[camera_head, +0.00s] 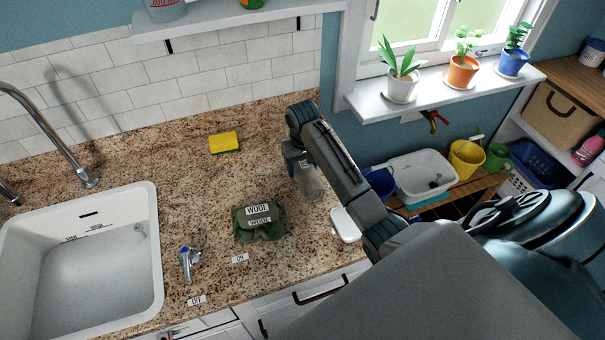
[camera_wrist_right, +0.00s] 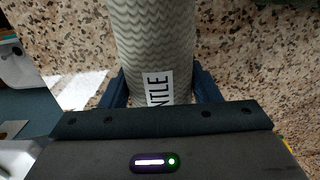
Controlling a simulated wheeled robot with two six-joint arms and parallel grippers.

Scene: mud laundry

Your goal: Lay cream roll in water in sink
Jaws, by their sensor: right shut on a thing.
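The cream roll (camera_wrist_right: 150,45) has a ribbed, knit-like surface and a white label reading "NTLE", partly cut off. My right gripper (camera_wrist_right: 160,88) is shut on it, with a dark blue finger on each side. In the head view the roll (camera_head: 311,182) hangs from my right gripper (camera_head: 300,163) over the right part of the counter, partly hidden by the arm. The white sink (camera_head: 154,245) is at the left, well apart from the roll. Its basin has marks on the back wall; I cannot tell the water level. My left gripper is not in view.
A green bundle labelled WOOL (camera_head: 258,222) lies between roll and sink. A blue-tipped lever (camera_head: 187,260) stands beside the sink, near ON and OFF labels. A faucet (camera_head: 50,135) arches at the sink's back. A yellow sponge (camera_head: 224,142) lies behind. The speckled counter is otherwise mostly clear.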

